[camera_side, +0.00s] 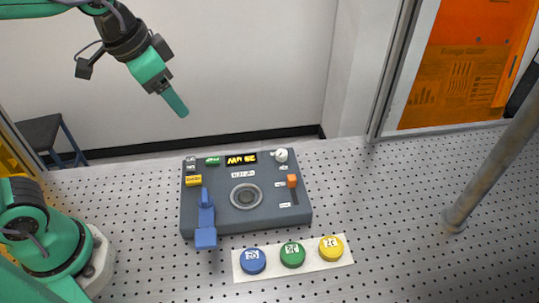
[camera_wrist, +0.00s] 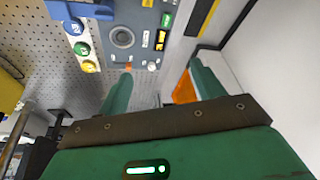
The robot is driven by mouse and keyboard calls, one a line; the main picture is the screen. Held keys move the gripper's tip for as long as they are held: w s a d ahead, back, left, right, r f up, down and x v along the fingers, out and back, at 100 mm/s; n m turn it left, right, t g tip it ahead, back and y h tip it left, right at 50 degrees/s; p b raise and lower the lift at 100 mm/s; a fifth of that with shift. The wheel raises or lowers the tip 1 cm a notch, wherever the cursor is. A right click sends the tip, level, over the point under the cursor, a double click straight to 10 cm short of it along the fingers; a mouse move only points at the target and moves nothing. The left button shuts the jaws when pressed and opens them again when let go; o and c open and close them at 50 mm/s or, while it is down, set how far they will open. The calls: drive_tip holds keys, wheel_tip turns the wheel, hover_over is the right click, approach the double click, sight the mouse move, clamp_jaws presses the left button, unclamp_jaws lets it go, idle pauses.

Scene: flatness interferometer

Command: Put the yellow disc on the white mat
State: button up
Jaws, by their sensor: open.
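The yellow disc (camera_side: 331,247) lies at the right end of the white mat (camera_side: 295,264), beside the green disc (camera_side: 292,254) and the blue disc (camera_side: 253,260). In the wrist view the yellow disc (camera_wrist: 90,66) also shows, below the green and blue discs. My gripper (camera_side: 178,108) is high above the back left of the table, well away from the discs. In the wrist view its two green fingers (camera_wrist: 160,88) are apart with nothing between them.
A dark grey instrument box (camera_side: 225,222) stands behind the mat, with a blue lever (camera_side: 206,220), a round stage (camera_side: 246,196), an orange slider (camera_side: 292,181) and a white knob (camera_side: 281,155). A metal post (camera_side: 490,165) stands at right. The perforated table (camera_side: 400,230) is clear right of the mat.

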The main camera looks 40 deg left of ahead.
drive_tip(key=s+a+f+n+t+y, duration=0.1)
drive_tip(key=s+a+f+n, duration=0.1)
drive_tip(key=s+a+n, duration=0.2)
drive_tip(key=s+a, duration=0.3)
drive_tip(key=shift+s+f+t, duration=0.2)
drive_tip(key=shift+s+t, duration=0.05)
drive_tip(key=shift+t, duration=0.05)
